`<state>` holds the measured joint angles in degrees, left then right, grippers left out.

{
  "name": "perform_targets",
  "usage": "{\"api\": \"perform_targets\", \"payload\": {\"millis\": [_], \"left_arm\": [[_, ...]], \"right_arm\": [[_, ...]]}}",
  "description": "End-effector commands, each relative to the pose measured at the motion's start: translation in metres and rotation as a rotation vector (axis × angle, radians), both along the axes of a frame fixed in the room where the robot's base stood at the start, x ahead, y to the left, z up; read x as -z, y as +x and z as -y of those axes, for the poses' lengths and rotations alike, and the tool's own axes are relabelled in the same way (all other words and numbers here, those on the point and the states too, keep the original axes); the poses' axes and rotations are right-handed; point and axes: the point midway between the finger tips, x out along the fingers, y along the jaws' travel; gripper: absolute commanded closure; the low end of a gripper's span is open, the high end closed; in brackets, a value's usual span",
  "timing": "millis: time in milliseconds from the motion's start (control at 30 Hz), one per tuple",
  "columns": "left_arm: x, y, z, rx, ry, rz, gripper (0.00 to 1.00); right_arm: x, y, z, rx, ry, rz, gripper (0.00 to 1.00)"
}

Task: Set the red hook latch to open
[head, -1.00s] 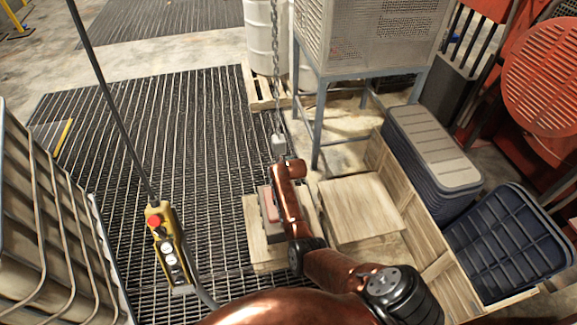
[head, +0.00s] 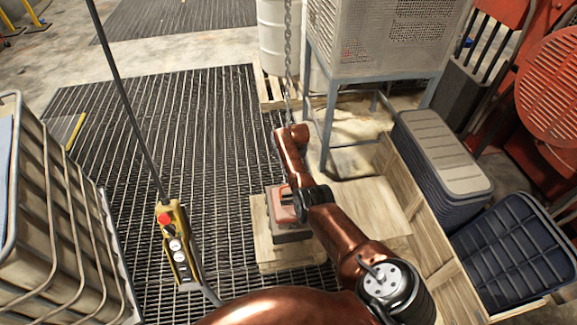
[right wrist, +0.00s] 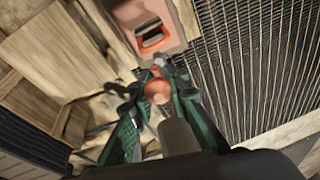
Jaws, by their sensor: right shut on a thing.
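My right gripper (right wrist: 165,68) has green fingers and is shut around a round orange-red piece (right wrist: 158,90) at the end of a grey cylindrical body (right wrist: 180,135). I cannot tell whether this piece is the red hook latch or how the latch is set. In the head view a chain (head: 288,60) hangs down to my right wrist; its lower end and the right gripper are hidden there by my arm. My left gripper is not in view.
The block stands on a wooden pallet (head: 262,235) on dark floor grating (head: 170,110). A yellow pendant control (head: 176,245) hangs at left, near a caged tank (head: 55,220). A metal stand (head: 331,125) and a wooden crate with dark bins (head: 505,245) bound the right.

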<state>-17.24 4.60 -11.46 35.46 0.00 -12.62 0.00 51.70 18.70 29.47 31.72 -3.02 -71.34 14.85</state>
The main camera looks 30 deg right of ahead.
Motion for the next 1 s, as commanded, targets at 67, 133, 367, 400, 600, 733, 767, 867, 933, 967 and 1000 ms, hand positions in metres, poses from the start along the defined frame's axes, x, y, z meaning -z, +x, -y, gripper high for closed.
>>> {"api": "perform_targets", "payload": {"millis": [67,133,367,400,600,733,767,867,933,967,1000], "left_arm": [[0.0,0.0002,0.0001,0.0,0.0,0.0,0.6],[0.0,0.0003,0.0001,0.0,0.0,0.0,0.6],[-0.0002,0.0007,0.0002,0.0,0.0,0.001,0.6],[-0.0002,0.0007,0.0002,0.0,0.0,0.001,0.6],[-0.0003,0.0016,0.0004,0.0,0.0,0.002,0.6],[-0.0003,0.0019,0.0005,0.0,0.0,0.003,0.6],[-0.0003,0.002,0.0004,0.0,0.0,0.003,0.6],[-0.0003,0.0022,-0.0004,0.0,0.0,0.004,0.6],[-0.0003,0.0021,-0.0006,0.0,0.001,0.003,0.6],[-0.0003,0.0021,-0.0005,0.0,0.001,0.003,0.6],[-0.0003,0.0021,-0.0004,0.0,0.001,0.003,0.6]], "right_arm": [[-0.0002,-0.0003,0.0003,0.001,0.001,-0.002,1.0],[-0.0003,-0.0002,0.0003,0.001,0.001,-0.001,1.0],[-0.0007,0.0001,0.0004,0.001,0.0,0.0,0.82],[-0.0007,0.0001,0.0004,0.001,0.0,0.0,0.79],[-0.0007,0.0003,0.0004,0.0,0.0,0.0,0.66],[-0.0007,0.0002,0.0003,0.0,-0.001,0.001,0.66],[-0.0007,0.0002,0.0003,0.0,-0.001,0.001,0.66],[-0.0008,0.0002,0.0003,0.0,-0.001,0.001,0.66],[-0.0021,0.0,0.0002,0.0,-0.001,0.001,0.66],[-0.0031,-0.0002,0.0001,0.0,-0.001,0.001,0.66],[-0.005,-0.0006,0.0001,0.0,-0.001,0.001,0.66]]}}
